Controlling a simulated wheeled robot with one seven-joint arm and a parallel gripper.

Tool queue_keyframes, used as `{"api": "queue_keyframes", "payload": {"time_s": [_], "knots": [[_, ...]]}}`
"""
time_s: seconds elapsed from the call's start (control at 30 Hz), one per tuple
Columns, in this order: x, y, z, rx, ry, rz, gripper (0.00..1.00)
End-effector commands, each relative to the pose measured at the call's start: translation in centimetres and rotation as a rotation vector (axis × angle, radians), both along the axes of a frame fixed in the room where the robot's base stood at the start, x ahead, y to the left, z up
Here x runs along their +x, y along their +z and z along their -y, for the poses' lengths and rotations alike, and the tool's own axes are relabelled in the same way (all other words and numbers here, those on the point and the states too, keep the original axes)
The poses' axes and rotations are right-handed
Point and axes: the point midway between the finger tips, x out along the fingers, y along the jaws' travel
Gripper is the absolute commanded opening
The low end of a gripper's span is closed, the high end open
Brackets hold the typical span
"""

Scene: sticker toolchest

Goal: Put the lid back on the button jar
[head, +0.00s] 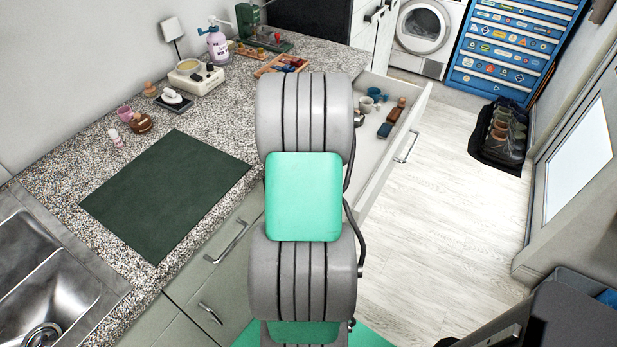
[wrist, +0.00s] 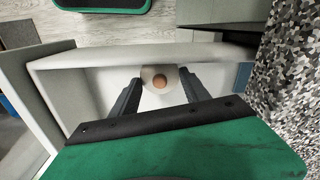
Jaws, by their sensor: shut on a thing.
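In the wrist view, my gripper (wrist: 160,90) is shut on a pale round piece with a brown knob-like centre, which looks like the lid (wrist: 160,80). It is held between the two dark fingertips, over the pale inside of an open drawer. Whether it touches the drawer floor I cannot tell. In the head view my arm hides the gripper and the lid. I cannot pick out the button jar for sure; a small brown rounded vessel (head: 140,122) stands on the counter at the left, too small to make out as the jar.
The open drawer (head: 408,130) holds cups, a brown item and a blue block (head: 384,130). The sink (head: 45,265) is front left. The mat is clear.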

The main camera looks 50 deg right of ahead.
Motion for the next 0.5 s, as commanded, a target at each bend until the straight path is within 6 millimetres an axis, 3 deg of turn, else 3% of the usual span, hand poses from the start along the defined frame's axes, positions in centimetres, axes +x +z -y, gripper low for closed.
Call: {"api": "queue_keyframes", "payload": {"time_s": [0.33, 0.37, 0.5], "knots": [[0.0, -0.02, 0.0, 0.0, 0.0, 0.0, 0.16], [0.0, -0.02, 0.0, 0.0, 0.0, 0.0, 0.57], [0.0, -0.02, 0.0, 0.0, 0.0, 0.0, 0.68]]}}
